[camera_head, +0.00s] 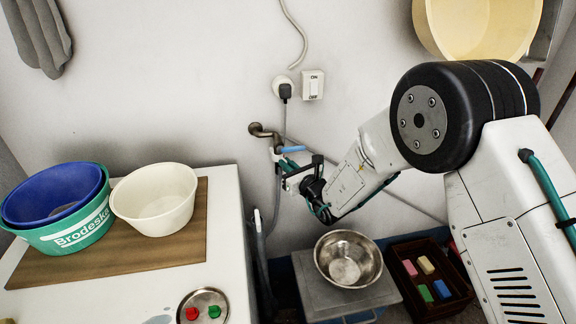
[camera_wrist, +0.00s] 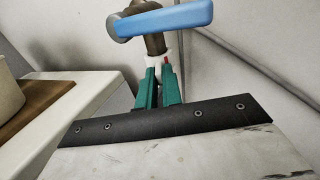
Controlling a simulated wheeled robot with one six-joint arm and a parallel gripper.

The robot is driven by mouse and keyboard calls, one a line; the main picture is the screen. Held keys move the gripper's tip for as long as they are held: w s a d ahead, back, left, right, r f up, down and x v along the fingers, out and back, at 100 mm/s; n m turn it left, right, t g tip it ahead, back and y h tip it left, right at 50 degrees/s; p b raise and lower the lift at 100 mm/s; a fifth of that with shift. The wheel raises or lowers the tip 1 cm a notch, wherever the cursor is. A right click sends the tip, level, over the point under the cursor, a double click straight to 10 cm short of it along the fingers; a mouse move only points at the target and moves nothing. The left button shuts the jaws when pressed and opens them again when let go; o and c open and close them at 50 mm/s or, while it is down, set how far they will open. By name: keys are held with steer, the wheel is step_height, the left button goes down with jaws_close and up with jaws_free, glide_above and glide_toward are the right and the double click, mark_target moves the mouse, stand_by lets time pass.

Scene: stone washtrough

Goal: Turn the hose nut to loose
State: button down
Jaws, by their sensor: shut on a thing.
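The tap (camera_head: 262,131) comes out of the wall and carries a blue lever (camera_head: 292,149). In the wrist view the blue lever (camera_wrist: 165,20) lies across the top, above the brass tap body (camera_wrist: 155,44). A pale hose nut (camera_wrist: 158,62) with a small red mark shows just below the tap body. My gripper (camera_head: 284,166) is at the tap, below the lever. In the wrist view the green fingers of my gripper (camera_wrist: 159,82) stand on either side of the nut and are shut on it. They hide most of the nut.
A white washtrough top (camera_head: 225,215) stands at the left with a wooden board, tubs and a bowl (camera_head: 154,200). A grey hose (camera_head: 265,270) hangs beside it. A metal bowl (camera_head: 348,258) sits on a grey stool below my arm. A dark crate (camera_head: 437,305) holds several coloured blocks.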

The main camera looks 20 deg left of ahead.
steer(key=c, duration=1.6)
jaws_free()
steer(key=shift+o, duration=0.2)
steer(key=v, duration=0.7)
steer(key=shift+s+d, duration=0.25)
steer(key=shift+d, duration=0.05)
steer(key=shift+w, duration=0.1)
